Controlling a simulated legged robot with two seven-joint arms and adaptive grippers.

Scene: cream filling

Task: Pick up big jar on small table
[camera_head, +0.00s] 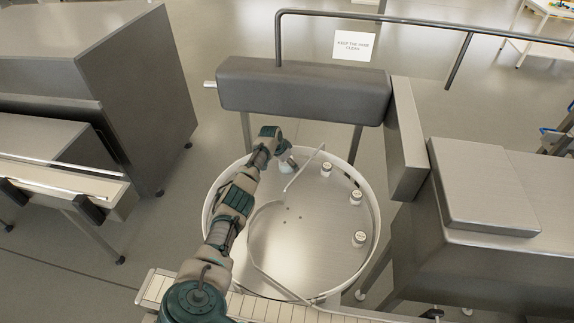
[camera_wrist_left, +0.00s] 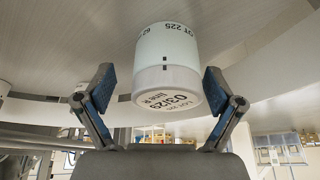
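A white jar with a printed label (camera_wrist_left: 167,60) fills the upper middle of the left wrist view, with text such as "03/29" on its end. My left gripper (camera_wrist_left: 160,92) is open, with one blue-padded finger on each side of the jar. A gap shows at the left finger; the right finger is very close to the jar, and contact cannot be told. In the head view my left gripper (camera_head: 286,152) is at the back of the round steel table (camera_head: 285,240), and the jar there is mostly hidden by it. My right gripper is not in view.
Three small white jars (camera_head: 355,197) stand along the table's right side. A thin curved guide rail (camera_head: 303,170) crosses the table near my gripper. A grey machine housing (camera_head: 303,88) stands behind, and a conveyor (camera_head: 265,308) runs in front. The table's middle is clear.

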